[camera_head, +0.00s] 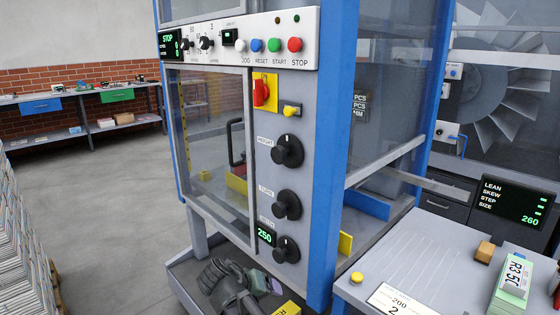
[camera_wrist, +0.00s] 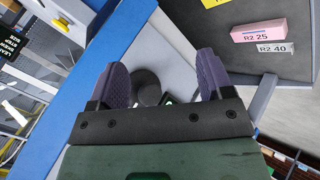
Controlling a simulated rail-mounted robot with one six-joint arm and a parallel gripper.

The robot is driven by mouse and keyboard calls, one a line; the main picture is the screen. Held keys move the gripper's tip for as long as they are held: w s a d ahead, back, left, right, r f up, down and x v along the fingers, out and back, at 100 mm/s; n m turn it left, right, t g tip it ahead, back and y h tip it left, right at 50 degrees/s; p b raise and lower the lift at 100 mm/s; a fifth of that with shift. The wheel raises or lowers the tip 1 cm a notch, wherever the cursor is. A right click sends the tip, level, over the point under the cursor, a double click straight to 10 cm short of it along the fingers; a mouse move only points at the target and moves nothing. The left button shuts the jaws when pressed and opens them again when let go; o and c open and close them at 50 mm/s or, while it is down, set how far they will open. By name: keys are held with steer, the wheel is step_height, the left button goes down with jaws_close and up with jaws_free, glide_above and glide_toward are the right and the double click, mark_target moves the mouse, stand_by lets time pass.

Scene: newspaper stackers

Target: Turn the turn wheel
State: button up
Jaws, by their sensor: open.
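Three black wheels are stacked on the grey front panel of the machine: an upper one (camera_head: 287,151), a middle one (camera_head: 286,205) whose small label seems to read TURN, and a lowest one (camera_head: 286,249) beside a green 250 display (camera_head: 265,236). My gripper (camera_head: 276,286) is low in front of the panel, below the lowest wheel. In the wrist view, its two purple fingers (camera_wrist: 160,78) are spread apart with nothing held. A dark round wheel (camera_wrist: 147,88) shows between them, partly hidden by the gripper body; I cannot tell which wheel it is, or whether they touch it.
A red-and-yellow switch (camera_head: 264,92) and a button row (camera_head: 273,45) are above the wheels. A blue post (camera_head: 335,150) stands right of the panel. A grey table (camera_head: 420,255) with blocks is at right. Newspaper stacks (camera_head: 22,235) stand at left; the floor between is clear.

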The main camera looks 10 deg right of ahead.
steer(key=w+a+r+m+t+h+p, duration=0.1)
steer(key=w+r+m+t+h, duration=0.1)
steer(key=r, duration=0.4)
steer(key=w+a+r+m+t+h+p, duration=0.1)
steer(key=w+r, duration=0.2)
steer(key=r, duration=0.2)
steer(key=m+t+h+b, duration=0.25)
steer(key=m+h, duration=0.25)
steer(key=m, duration=0.3)
glide_toward(276, 210)
steer(key=x, duration=1.1)
steer(key=shift+d+r+p, duration=0.1)
steer(key=shift+d+p, duration=0.05)
steer(key=shift+p, duration=0.25)
steer(key=shift+c, duration=0.5)
steer(key=c, duration=0.8)
